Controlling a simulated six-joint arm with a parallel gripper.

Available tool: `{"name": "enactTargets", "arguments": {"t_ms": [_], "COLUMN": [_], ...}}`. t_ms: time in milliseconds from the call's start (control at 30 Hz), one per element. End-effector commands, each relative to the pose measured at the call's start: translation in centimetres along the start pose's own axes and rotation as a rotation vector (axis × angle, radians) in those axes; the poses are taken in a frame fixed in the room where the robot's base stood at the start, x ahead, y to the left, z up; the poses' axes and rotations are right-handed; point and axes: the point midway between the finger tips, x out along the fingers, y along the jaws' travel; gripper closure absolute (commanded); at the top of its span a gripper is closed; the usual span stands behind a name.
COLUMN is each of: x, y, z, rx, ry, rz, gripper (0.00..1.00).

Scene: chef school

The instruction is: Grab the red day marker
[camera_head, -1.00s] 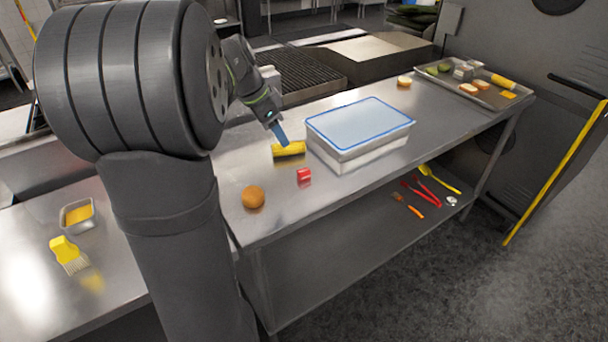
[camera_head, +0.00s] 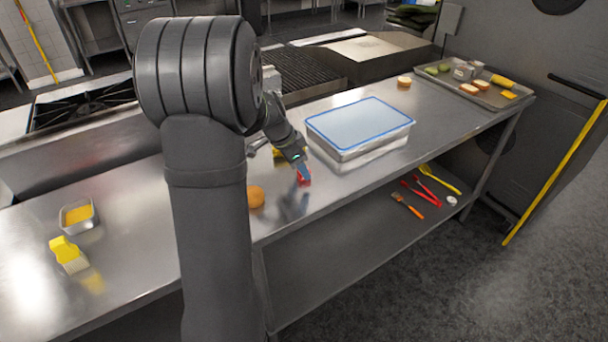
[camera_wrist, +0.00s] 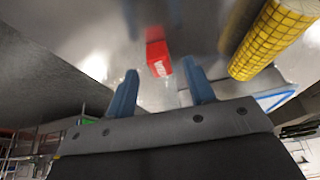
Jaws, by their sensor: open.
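The red day marker (camera_wrist: 160,66) is a small red block with white lettering on the steel table. In the wrist view it lies just beyond my gripper (camera_wrist: 161,90), in line with the gap between the two blue fingers. The fingers are open and nothing is between them. In the head view my gripper (camera_head: 303,173) is low over the table at the red day marker (camera_head: 304,182), partly covering it. I cannot tell whether a finger touches it.
A yellow corn cob (camera_wrist: 275,37) lies close on the right in the wrist view. A lidded container (camera_head: 360,128) stands right of my gripper. A round orange-brown item (camera_head: 256,197) lies to the left, near the table's front edge. A laden tray (camera_head: 525,98) is farther right.

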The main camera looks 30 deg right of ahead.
Motion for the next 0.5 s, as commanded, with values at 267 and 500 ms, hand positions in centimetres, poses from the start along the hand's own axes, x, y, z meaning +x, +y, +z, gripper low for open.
{"name": "enactTargets", "arguments": {"t_ms": [267, 500], "x": [2.1, 2.1], "y": [0.0, 0.0], "z": [0.0, 0.0], "rx": [0.000, 0.000], "ry": [0.000, 0.000], "rz": [0.000, 0.000], "gripper": [0.51, 0.78]}}
